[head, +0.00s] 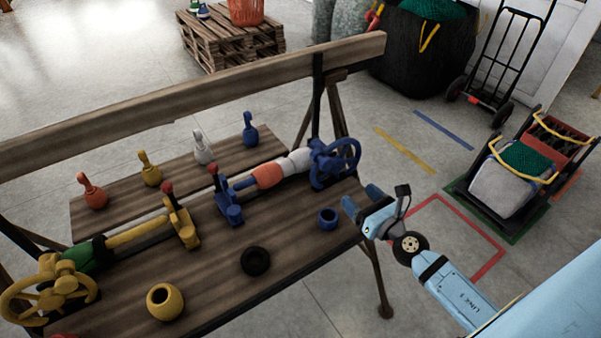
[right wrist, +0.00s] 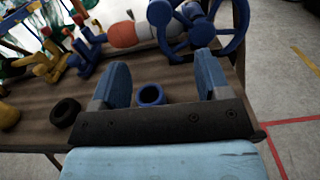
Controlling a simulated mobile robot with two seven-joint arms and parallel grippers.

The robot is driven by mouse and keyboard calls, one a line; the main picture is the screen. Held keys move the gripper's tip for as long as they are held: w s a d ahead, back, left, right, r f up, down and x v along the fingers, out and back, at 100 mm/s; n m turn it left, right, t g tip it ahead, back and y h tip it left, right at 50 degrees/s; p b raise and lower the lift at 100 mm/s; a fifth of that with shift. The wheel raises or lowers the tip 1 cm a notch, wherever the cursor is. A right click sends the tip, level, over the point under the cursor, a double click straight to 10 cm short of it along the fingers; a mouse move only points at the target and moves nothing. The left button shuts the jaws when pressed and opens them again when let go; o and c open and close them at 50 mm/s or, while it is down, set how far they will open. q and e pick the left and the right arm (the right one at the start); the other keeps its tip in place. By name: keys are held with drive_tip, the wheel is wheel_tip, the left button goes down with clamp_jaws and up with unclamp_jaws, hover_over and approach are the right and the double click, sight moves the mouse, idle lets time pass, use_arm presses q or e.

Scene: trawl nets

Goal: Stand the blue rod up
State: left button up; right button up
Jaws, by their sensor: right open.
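A blue rod (head: 221,186) with a red knob rises from a blue block on the wooden bench, leaning a little left. It also shows at the upper left of the right wrist view (right wrist: 83,33). Which blue part the task means is not certain. My right gripper (head: 362,200) is open and empty at the bench's right end, well right of the rod. In the right wrist view its two blue fingers (right wrist: 162,72) are spread apart, and a blue ring (right wrist: 151,95) on the bench shows between them. My left gripper is not in view.
A blue handwheel (head: 338,163) stands near the gripper, and a yellow handwheel (head: 48,290) at the left end. A yellow rod (head: 177,210) stands beside the blue one. A black ring (head: 255,261) and yellow pot (head: 164,301) lie in front. Several coloured pieces line the back.

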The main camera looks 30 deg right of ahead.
drive_tip(key=p, duration=0.2)
approach(328, 166)
drive_tip(key=w, duration=0.4)
drive_tip(key=shift+n, duration=0.3)
drive_tip(key=w, duration=0.6)
drive_tip(key=shift+w+a, duration=0.1)
drive_tip(key=shift+a, duration=0.3)
drive_tip(key=shift+w, duration=0.35)
drive_tip(key=shift+c, duration=0.5)
